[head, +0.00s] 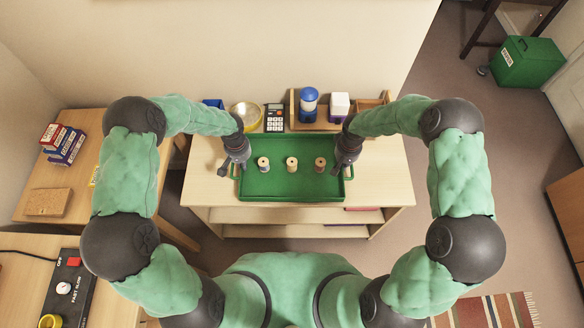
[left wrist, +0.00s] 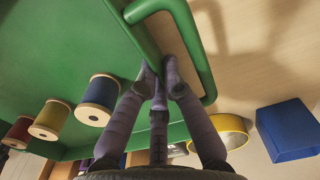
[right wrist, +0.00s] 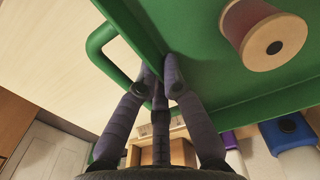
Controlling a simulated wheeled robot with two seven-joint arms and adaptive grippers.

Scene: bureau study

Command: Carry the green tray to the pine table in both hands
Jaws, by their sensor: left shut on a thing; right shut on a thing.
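The green tray (head: 291,195) is at the light wooden shelved table (head: 385,185) in front of me; I cannot tell whether it rests on the top or hangs just above it. Three thread spools stand upright in it: blue (head: 263,163), yellowish (head: 292,163) and red (head: 320,164). My left gripper (left wrist: 160,78) is shut on the tray's left side, its fingertips at the rim inside the green handle loop (left wrist: 198,50). My right gripper (right wrist: 160,76) is shut on the right side, by the other handle (right wrist: 98,42). Which table is the pine one is unclear.
Behind the tray are a yellow-rimmed round dish (head: 245,115), a calculator (head: 275,118), and a wooden organiser with a blue-topped jar (head: 308,104) and white box (head: 340,105). Desks at left hold books (head: 64,145) and a control box (head: 68,285). A green bin (head: 527,62) stands far right.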

